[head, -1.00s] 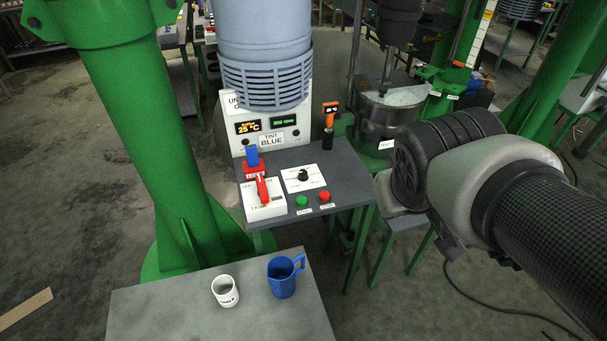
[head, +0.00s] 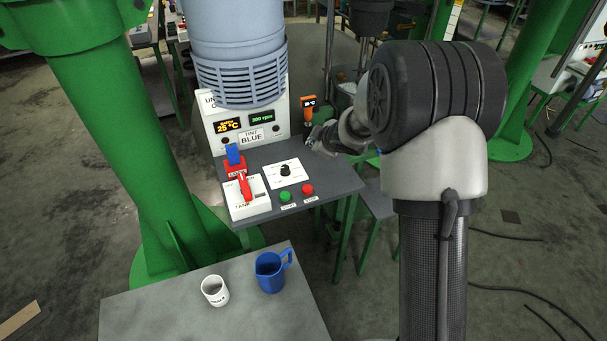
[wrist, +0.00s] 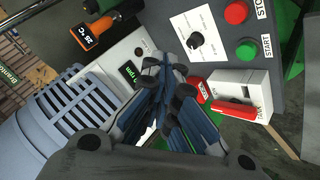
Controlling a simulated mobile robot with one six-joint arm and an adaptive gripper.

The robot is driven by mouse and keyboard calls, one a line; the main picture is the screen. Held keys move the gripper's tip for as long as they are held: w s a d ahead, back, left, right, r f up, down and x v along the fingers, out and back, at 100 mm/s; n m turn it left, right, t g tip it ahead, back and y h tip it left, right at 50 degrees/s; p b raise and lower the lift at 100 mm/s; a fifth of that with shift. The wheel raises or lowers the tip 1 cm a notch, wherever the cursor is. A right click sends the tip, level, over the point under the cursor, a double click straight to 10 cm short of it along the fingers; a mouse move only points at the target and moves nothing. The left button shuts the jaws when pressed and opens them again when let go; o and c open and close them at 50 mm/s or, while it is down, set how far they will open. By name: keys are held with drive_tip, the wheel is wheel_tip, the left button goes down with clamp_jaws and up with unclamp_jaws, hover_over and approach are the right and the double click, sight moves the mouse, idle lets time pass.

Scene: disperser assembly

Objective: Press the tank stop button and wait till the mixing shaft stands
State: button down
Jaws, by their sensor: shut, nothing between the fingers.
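The red stop button (head: 307,189) sits at the front right of the grey control panel (head: 330,178), with the green start button (head: 285,196) to its left. In the wrist view the stop button (wrist: 236,13) is near the top, labelled STOP, above the start button (wrist: 246,50). My gripper (head: 322,140) is over the panel's back right part, apart from both buttons. In the wrist view its fingers (wrist: 162,68) are closed together and empty. The display (head: 262,119) shows a green rpm reading, seemingly 300. The mixing shaft is hidden or cannot be made out.
A red lever (head: 245,187) on the white TANK box, a blue-topped switch (head: 233,155) and a black knob (head: 285,170) stand on the panel. An orange thermometer (head: 308,103) stands behind. A white mug (head: 215,291) and blue jug (head: 270,273) stand on the front table.

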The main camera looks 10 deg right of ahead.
wheel_tip(320, 180, down, 7)
drive_tip(key=a+n+y, duration=0.2)
drive_tip(key=a, duration=0.1)
drive_tip(key=shift+w+g, duration=0.4)
drive_tip(key=shift+w, duration=0.05)
drive_tip(key=b, duration=0.8)
hover_over(305, 190)
wheel_tip(305, 190, down, 8)
drive_tip(key=shift+r, duration=0.1)
drive_tip(key=shift+w+f, duration=0.1)
drive_tip(key=shift+f, duration=0.3)
drive_tip(key=shift+f+b, duration=0.4)
drive_tip(key=shift+f, duration=0.05)
drive_tip(key=shift+f+b, duration=0.65)
drive_tip(key=shift+f, duration=0.25)
idle(1.1)
drive_tip(key=shift+r, duration=0.1)
drive_tip(key=shift+r+p, duration=1.25)
drive_tip(key=shift+p, duration=0.2)
